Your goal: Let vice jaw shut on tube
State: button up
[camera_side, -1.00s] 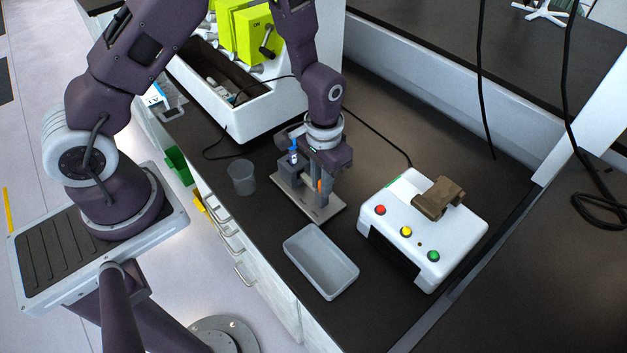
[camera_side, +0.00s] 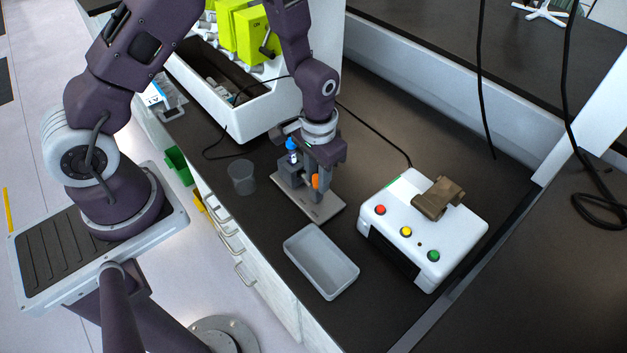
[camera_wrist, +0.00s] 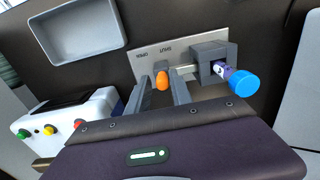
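The vice is a grey block (camera_wrist: 207,55) on a flat metal plate (camera_side: 322,208). A tube with a blue cap (camera_side: 291,144) stands in its jaw; the cap also shows in the wrist view (camera_wrist: 241,83). I cannot tell whether the jaw touches the tube. The vice's orange-tipped lever (camera_wrist: 161,81) stands beside the block, below the SHUT label in the wrist view; its orange tip also shows in the side view (camera_side: 316,181). My gripper (camera_wrist: 162,84) is low over the plate, its fingers apart on either side of the lever. A gap shows left of the orange tip.
A grey tray (camera_side: 320,262) lies in front of the plate. A white box with coloured buttons (camera_side: 425,228) and a brown piece on top stands to the right. A clear cup (camera_side: 241,177) stands left. A white machine (camera_side: 240,110) stands behind.

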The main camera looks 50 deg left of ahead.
jog(key=shift+o, duration=0.7)
jog(key=shift+r, duration=2.95)
jog(key=shift+r, duration=0.2)
jog(key=s+r+t, duration=0.1)
jog(key=s+r, duration=0.2)
jog(key=r, duration=0.3)
jog(key=s+a+r+t, duration=0.1)
jog(key=s+r, duration=0.1)
jog(key=r, duration=0.5)
jog(key=s+r+t, duration=0.1)
jog(key=s+r, duration=0.2)
jog(key=r, duration=0.3)
jog(key=s+a+r+t, duration=0.1)
jog(key=s+r, duration=0.4)
jog(key=s, duration=0.6)
jog(key=shift+s+a+t, duration=0.15)
jog(key=shift+s+t, duration=0.1)
jog(key=shift+t, duration=0.55)
